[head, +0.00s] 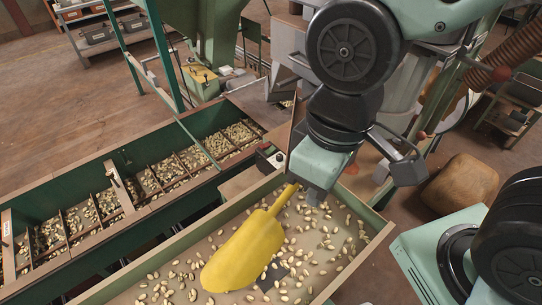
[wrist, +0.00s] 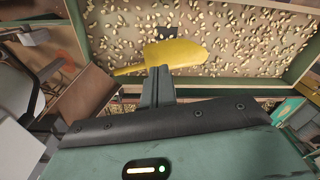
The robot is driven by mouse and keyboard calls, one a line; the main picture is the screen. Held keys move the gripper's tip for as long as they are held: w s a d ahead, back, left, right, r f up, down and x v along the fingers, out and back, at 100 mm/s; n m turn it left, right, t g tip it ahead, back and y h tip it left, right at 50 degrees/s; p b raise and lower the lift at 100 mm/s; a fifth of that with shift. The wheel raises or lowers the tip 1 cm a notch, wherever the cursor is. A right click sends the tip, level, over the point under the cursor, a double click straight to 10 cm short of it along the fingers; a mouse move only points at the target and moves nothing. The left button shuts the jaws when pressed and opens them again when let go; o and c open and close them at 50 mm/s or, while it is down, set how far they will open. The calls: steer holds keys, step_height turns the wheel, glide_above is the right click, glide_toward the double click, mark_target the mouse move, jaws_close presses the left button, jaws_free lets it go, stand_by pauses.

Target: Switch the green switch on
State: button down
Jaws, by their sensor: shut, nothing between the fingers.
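I cannot clearly make out a green switch in either view. A small dark control box (head: 268,156) with a red spot on it stands by the near tray's far edge, just left of my arm. My gripper (head: 312,198) is low over the near tray, to the right of and below that box. In the wrist view its fingers (wrist: 157,86) are together with nothing between them. A yellow scoop (head: 243,252) lies in the tray, its handle reaching close to my gripper. The scoop also shows beyond my fingertips in the wrist view (wrist: 176,54).
The near tray (head: 376,232) holds many scattered nuts and a small dark plate (head: 271,276). A long green hopper (head: 85,182) with nut-filled compartments runs along the left. Another box with small controls (head: 201,79) stands behind it. A brown sack (head: 461,181) sits at right.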

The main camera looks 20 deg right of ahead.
stand_by(0.6)
steer(key=w+a+f+m+b, duration=0.35)
steer(key=w+b, duration=0.25)
steer(key=w, duration=0.4)
steer(key=m+t+h+b, duration=0.2)
steer(key=m+h+b, duration=0.2)
steer(key=m+b, duration=1.25)
glide_above(273, 146)
steer(key=s+a+p, duration=0.1)
steer(key=s+a, duration=0.1)
steer(key=a, duration=0.3)
step_height(273, 146, down, 17)
steer(key=m, duration=0.1)
steer(key=shift+a, duration=0.15)
steer(key=b+x, duration=0.1)
steer(key=x, duration=0.8)
steer(key=b+x, duration=0.1)
steer(key=x, duration=0.4)
steer(key=shift+s+b, duration=0.35)
